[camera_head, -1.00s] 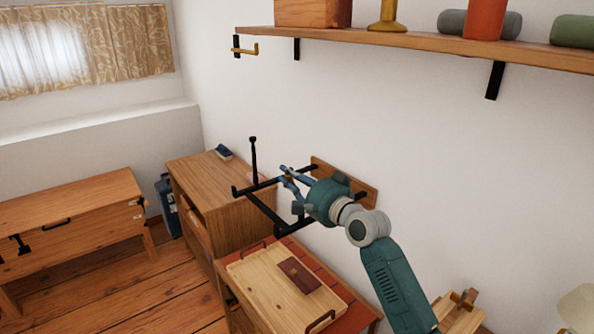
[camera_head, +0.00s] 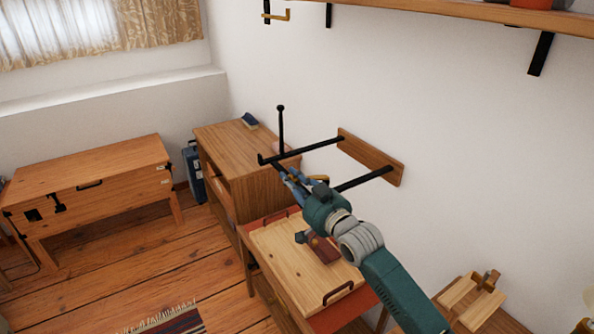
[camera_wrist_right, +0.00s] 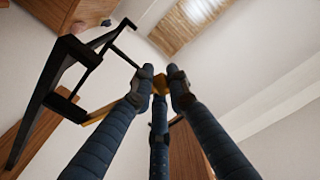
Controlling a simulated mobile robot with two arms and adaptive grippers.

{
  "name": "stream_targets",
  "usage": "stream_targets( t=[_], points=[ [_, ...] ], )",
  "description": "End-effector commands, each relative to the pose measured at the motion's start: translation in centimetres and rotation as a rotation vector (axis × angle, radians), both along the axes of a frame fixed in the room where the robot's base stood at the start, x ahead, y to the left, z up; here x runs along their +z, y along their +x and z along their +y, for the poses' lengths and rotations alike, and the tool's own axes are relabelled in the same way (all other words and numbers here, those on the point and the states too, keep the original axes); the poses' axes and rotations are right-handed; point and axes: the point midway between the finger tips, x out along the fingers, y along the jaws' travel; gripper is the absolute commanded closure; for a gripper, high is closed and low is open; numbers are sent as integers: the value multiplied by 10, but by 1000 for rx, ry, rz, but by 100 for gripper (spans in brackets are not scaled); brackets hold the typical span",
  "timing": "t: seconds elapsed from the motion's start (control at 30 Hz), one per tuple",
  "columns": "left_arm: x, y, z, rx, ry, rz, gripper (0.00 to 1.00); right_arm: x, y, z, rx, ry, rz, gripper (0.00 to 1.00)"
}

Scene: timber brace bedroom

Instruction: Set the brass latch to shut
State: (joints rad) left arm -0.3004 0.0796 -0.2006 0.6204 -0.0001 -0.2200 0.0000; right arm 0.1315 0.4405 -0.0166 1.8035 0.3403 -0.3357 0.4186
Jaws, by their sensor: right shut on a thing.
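The brass latch (camera_wrist_right: 160,84) is a small yellow bar beside the black wall bracket. My right gripper (camera_wrist_right: 160,78) is shut on it, with the fingertips around its end; part of the bar runs left behind a finger. In the head view my right gripper (camera_head: 287,173) is at the front of the black bracket (camera_head: 302,150), and a brass piece (camera_head: 319,178) shows just behind the fingers. The fingers and wrist hide much of the latch and the bracket's front bar. My left gripper is not in view.
The bracket juts from a wooden wall plate (camera_head: 372,158). A thin black post (camera_head: 281,132) stands up near its front corner. Below is a wooden tray (camera_head: 283,255) on a cabinet.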

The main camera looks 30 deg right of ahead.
Motion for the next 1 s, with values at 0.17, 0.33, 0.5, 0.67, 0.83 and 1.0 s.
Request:
stream_targets(
  t=[0.17, 0.33, 0.5, 0.67, 0.83, 1.0],
  points=[
    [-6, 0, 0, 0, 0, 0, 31, -17, 0, 5, 2, -132, -10, 100],
    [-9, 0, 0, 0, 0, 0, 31, -28, -1, 6, 2, -223, -17, 100],
    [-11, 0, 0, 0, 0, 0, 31, -35, -1, 6, 1, -280, -21, 100],
    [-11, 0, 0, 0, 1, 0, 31, -38, -1, 6, 2, -307, -22, 100],
    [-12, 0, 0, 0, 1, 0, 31, -39, -1, 6, 2, -315, -22, 100],
    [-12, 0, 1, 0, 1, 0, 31, -40, -1, 7, 3, -315, -20, 100]
  ],
)
